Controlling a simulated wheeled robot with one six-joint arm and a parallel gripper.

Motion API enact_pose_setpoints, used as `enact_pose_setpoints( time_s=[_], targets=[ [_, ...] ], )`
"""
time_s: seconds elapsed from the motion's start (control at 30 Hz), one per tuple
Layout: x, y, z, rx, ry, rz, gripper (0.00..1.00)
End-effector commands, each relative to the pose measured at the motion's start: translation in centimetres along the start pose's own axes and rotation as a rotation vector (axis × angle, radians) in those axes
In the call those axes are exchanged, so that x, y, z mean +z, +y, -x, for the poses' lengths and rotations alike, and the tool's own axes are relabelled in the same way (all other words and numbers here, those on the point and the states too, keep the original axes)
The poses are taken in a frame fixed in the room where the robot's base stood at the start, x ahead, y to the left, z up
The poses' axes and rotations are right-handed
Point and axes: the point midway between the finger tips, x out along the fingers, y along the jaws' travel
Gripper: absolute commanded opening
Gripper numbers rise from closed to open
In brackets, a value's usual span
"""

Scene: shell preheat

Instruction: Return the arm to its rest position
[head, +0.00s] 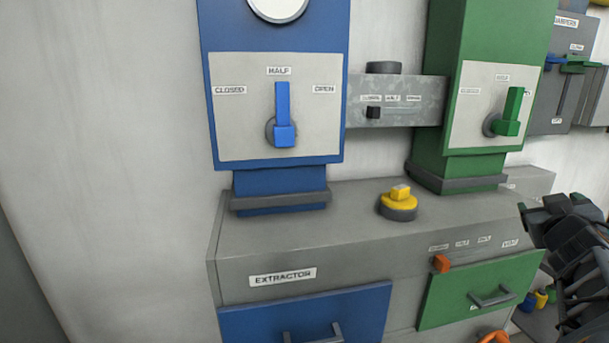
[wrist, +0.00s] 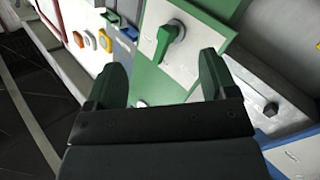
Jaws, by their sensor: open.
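My gripper (wrist: 158,82) shows in the wrist view with its two green-tipped fingers spread apart and nothing between them. Beyond the fingers is a green panel with a pale plate and a green lever (wrist: 168,40). In the head view my dark arm shows at the right edge, beside the right end of the grey console. The green lever (head: 510,112) on the green column (head: 450,80) points up in the head view. The gripper's fingertips cannot be made out clearly in the head view.
A blue column (head: 220,90) carries a blue lever (head: 283,115) pointing up at HALF. A yellow knob (head: 399,200) sits on the grey console (head: 300,225). Blue (head: 260,322) and green (head: 450,305) drawers with handles are below. The left wall area is bare.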

Motion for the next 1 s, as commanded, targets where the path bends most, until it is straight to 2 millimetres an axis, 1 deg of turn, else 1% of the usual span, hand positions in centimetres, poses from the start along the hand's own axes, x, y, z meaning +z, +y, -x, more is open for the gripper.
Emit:
enact_pose_setpoints(
  time_s=[0.03,0.07,0.1,0.17,0.2,0.27,0.3,0.37,0.4,0.47,0.5,0.6,0.63,0.7,0.8,1.0],
  targets=[
    [1.9,-0.9,0.6,0.051,-0.093,-0.025,0.79],
    [3.2,-1.5,1.1,0.075,-0.159,-0.038,0.79],
    [5.1,-2.7,2.0,0.091,-0.256,-0.058,0.79],
    [8.0,-5.2,3.8,0.077,-0.413,-0.088,0.79],
    [9.8,-7.4,5.4,0.042,-0.521,-0.105,0.79],
    [12.1,-10.8,7.9,-0.034,-0.665,-0.125,0.79],
    [13.3,-13.1,9.6,-0.095,-0.747,-0.136,0.79],
    [14.6,-16.3,12.2,-0.194,-0.852,-0.147,0.79],
    [15.3,-18.4,14.0,-0.263,-0.911,-0.153,0.79],
    [16.0,-21.1,16.6,-0.363,-0.98,-0.16,0.79],
    [16.2,-22.8,18.2,-0.427,-1.014,-0.165,0.79],
    [16.2,-26.4,21.6,-0.56,-1.049,-0.178,0.79],
    [16.1,-27.2,22.3,-0.591,-1.04,-0.175,0.79],
    [15.6,-28.3,23.2,-0.639,-1.01,-0.151,0.79],
    [14.8,-29.1,23.9,-0.679,-0.973,-0.122,0.79],
    [14.5,-29.4,24.2,-0.696,-0.961,-0.11,0.79]
  ],
)
